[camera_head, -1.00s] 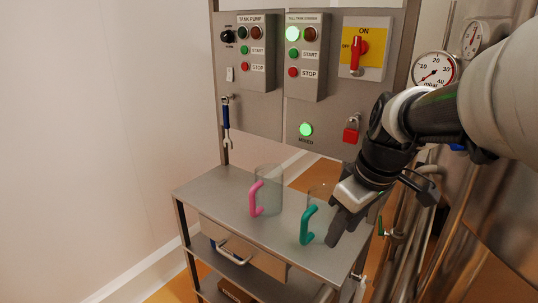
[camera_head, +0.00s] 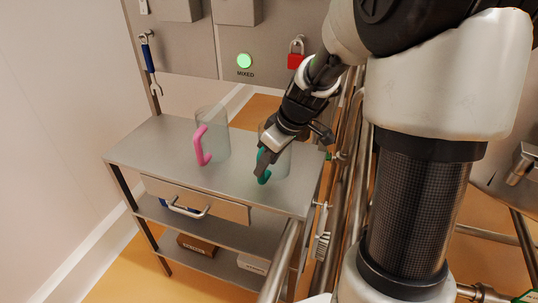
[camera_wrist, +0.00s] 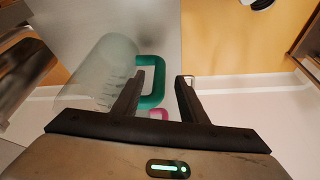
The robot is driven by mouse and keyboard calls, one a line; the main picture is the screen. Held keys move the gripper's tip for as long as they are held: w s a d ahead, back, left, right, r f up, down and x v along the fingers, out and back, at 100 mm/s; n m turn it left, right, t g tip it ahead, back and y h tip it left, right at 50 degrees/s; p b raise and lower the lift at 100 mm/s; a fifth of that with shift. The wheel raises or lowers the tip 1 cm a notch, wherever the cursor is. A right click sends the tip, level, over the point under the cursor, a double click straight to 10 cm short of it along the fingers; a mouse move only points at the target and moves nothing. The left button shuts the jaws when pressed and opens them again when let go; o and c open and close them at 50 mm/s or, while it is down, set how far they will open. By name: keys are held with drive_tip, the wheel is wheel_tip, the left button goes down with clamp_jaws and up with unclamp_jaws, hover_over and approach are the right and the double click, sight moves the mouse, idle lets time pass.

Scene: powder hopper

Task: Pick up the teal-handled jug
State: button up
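The teal-handled jug (camera_head: 281,160) is a clear jug standing upright on the steel table's top, near its right end. Its teal handle (camera_wrist: 153,82) shows between my two fingers in the wrist view, closer to the left finger. My gripper (camera_head: 262,166) is at the handle, reaching down from above and partly covering it and the jug. In the wrist view my gripper (camera_wrist: 160,90) has its fingers apart with a gap on the right side of the handle. I cannot tell whether the left finger touches it.
A pink-handled jug (camera_head: 213,136) stands left of the teal one. The steel table (camera_head: 150,150) has a drawer and lower shelves with boxes. Pipes (camera_head: 345,190) rise close to its right side. The table's left end is clear.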

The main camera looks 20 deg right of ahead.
drive_tip(key=x, duration=0.5)
drive_tip(key=shift+w+a, duration=0.25)
drive_tip(key=shift+w, duration=0.1)
clamp_jaws()
